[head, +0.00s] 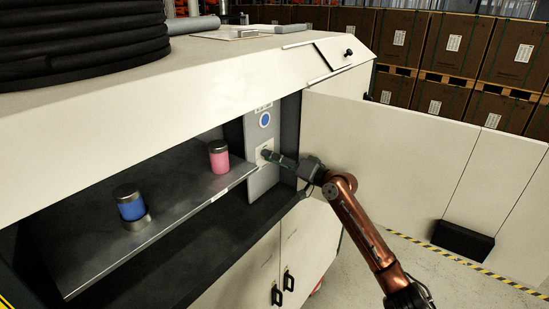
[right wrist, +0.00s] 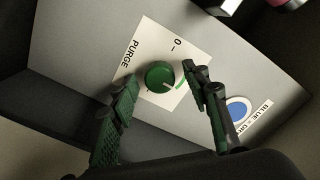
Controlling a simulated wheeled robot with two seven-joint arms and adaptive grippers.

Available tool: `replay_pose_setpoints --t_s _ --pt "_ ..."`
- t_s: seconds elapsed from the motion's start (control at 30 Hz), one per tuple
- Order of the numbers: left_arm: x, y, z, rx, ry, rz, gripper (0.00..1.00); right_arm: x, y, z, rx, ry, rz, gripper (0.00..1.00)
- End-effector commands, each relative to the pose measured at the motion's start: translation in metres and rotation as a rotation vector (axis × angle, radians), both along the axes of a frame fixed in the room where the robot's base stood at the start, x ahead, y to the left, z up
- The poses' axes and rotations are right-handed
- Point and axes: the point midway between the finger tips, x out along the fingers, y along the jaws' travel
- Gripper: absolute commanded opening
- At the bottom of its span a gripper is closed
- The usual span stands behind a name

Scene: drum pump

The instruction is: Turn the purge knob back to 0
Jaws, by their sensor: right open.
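The purge knob (right wrist: 160,75) is a round green dial on a white plate (right wrist: 138,65) marked PURGE and 0. A pale pointer line on it points to the lower right, away from the 0 mark, beside a green arc. My right gripper (right wrist: 158,80) is open, with one finger on each side of the knob; I cannot tell whether either finger touches it. In the head view my right gripper (head: 272,155) reaches the white plate (head: 263,148) on the grey panel and mostly hides the knob. My left gripper is not in view.
A blue disc (head: 265,120) is on the panel above the knob plate. A shelf (head: 185,215) left of the panel holds a pink jar (head: 219,157) and a blue jar (head: 130,203). An open white door (head: 400,150) stands right of my arm.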

Motion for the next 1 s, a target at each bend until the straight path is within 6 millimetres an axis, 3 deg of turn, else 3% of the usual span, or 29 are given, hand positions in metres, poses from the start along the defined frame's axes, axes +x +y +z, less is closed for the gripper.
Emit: replay_pose_setpoints --t_s 0.2,0.8,1.0 --pt "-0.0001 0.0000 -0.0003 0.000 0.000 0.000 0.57 0.0000 0.0001 -0.0008 0.000 0.000 0.000 0.42" --pt "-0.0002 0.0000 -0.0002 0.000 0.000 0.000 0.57 0.0002 -0.0004 -0.0011 -0.001 0.000 -0.001 0.01" --pt "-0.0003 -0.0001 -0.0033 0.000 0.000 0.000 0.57 0.0002 -0.0004 -0.0018 -0.010 -0.011 -0.001 0.01"
